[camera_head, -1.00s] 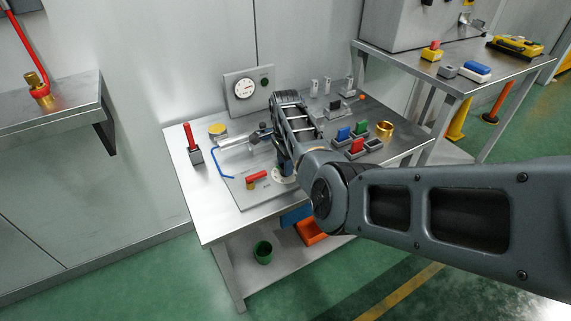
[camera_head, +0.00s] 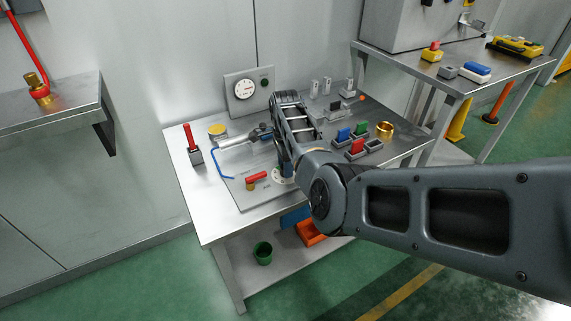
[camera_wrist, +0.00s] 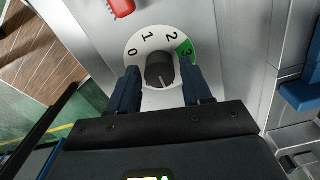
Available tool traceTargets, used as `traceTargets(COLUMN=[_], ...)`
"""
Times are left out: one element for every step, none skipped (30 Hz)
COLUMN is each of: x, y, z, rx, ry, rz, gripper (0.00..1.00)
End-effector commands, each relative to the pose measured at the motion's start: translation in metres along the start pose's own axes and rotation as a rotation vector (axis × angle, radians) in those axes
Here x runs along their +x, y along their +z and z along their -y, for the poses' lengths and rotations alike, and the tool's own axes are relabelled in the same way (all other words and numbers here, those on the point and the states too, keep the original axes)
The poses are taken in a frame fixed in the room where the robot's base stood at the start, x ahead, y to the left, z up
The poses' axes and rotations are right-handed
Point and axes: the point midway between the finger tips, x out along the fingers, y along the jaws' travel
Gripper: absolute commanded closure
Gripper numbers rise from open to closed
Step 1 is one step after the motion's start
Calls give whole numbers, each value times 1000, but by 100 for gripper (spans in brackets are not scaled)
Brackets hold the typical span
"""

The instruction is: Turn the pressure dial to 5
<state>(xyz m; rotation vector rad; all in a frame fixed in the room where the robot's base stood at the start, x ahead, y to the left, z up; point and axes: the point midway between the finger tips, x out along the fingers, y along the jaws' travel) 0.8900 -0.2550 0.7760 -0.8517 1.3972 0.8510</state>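A white dial plate (camera_wrist: 147,38) with black numbers 0, 1, 2 and 3 and a green sector at 3 lies below my gripper in the wrist view. Its dark round knob (camera_wrist: 159,69) has a pale line on its lower part. My gripper (camera_wrist: 161,75) is open, with one finger at each side of the knob and small gaps showing. The near part of the dial is hidden by my gripper, and no 5 is visible. In the head view the dial plate (camera_head: 279,177) shows only partly beside my gripper.
A red-handled valve (camera_head: 257,177) stands left of the dial on the same panel. A round white gauge (camera_head: 244,89) is on an upright panel at the table's back. Colored blocks (camera_head: 344,134) and a brass ring (camera_head: 385,130) are to the right.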

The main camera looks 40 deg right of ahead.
Motion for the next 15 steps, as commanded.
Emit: traceTargets(x=[0,0,0,0,0,0,0,0,0,0,-1,-3,-5,-8,-13], y=[0,0,0,0,0,0,0,0,0,0,0,0,0,0,0], z=[0,0,0,0,0,0,0,0,0,0,0,0,0,1,1], rx=[0,0,0,0,0,0,0,0,0,0,0,0,0,0,0], ry=[0,0,0,0,0,0,0,1,1,0,0,0,-1,-2,-2], rz=[0,0,0,0,0,0,0,0,0,0,0,0,0,-1,-1], gripper=[46,43,39,39,39,39,39,39,39,39,39,39,39,39,39])
